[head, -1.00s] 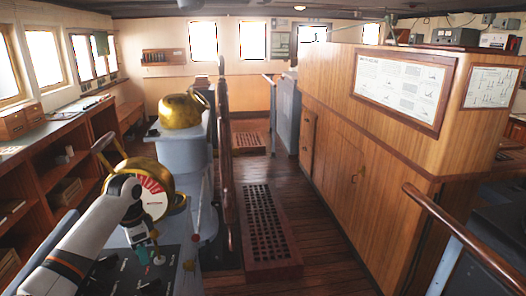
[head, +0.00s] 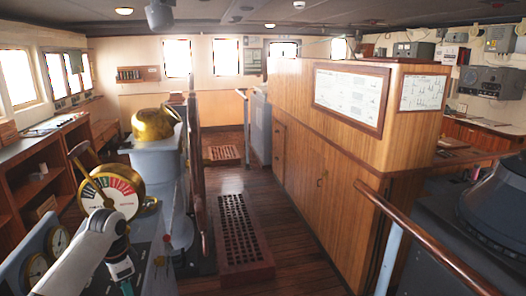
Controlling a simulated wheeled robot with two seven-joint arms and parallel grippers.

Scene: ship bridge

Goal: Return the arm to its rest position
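My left arm comes in from the lower left, white with a dark wrist. Its gripper (head: 125,283) points down over the grey console at the bottom edge, small and partly cut off. I cannot tell if its fingers are open or shut, and no held thing shows. The brass engine telegraph (head: 108,192) stands just behind the arm, with a red, white and dark dial and a lever rising to the upper left. Its lower part is partly hidden by my arm. My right gripper is not in view.
A brass-topped binnacle (head: 153,124) stands behind the telegraph. Round gauges (head: 58,238) sit at the lower left. A wooden handrail (head: 425,240) crosses the right front, beside a wood-panelled block (head: 300,150). The floor aisle with a dark grating (head: 240,230) is clear.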

